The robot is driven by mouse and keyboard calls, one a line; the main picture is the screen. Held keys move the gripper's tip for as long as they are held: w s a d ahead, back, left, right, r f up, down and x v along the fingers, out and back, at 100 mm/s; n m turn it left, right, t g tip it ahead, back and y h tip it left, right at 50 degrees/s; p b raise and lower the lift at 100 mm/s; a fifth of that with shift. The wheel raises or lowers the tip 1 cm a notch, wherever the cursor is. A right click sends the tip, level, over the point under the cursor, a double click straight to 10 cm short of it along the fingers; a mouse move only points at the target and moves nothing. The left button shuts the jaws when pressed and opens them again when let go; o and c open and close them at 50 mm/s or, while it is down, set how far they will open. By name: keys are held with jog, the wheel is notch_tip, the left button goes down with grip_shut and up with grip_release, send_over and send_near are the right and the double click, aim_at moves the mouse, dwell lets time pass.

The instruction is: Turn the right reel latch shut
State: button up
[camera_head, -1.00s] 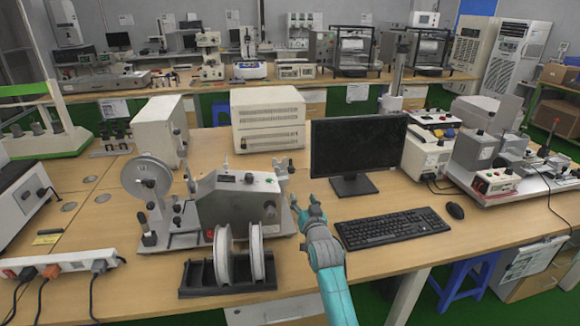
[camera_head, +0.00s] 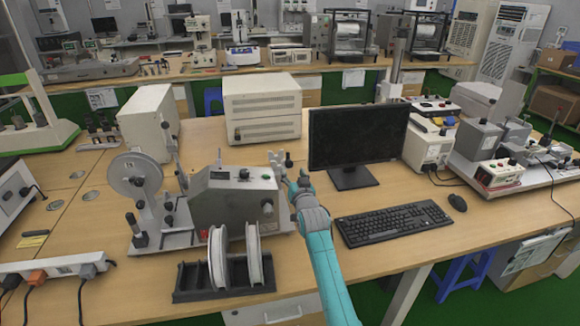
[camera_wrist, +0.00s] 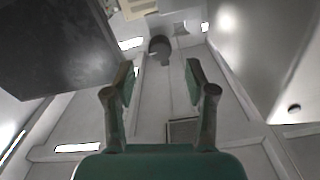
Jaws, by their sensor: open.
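The grey reel machine (camera_head: 235,200) stands on the bench, with a large grey reel (camera_head: 134,176) at its left. A light upright piece (camera_head: 276,160) and a dark knob (camera_head: 288,160) show at its right end; I take these for the right reel and its latch. My gripper (camera_head: 296,180) is just in front of them. In the wrist view my gripper (camera_wrist: 160,82) is open, with nothing between its fingers. A dark round knob (camera_wrist: 160,45) lies ahead of the fingertips, apart from them. Which way the latch is turned cannot be told.
The monitor (camera_head: 357,135) stands close to the right of my gripper, with the keyboard (camera_head: 394,226) in front. A black rack with two discs (camera_head: 218,255) sits at the bench's front. A beige box (camera_head: 262,108) stands behind the machine.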

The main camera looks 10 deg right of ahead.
aim_at(290, 165)
jog(key=shift+w, duration=2.6)
jog(key=shift+c, duration=0.3)
grip_shut()
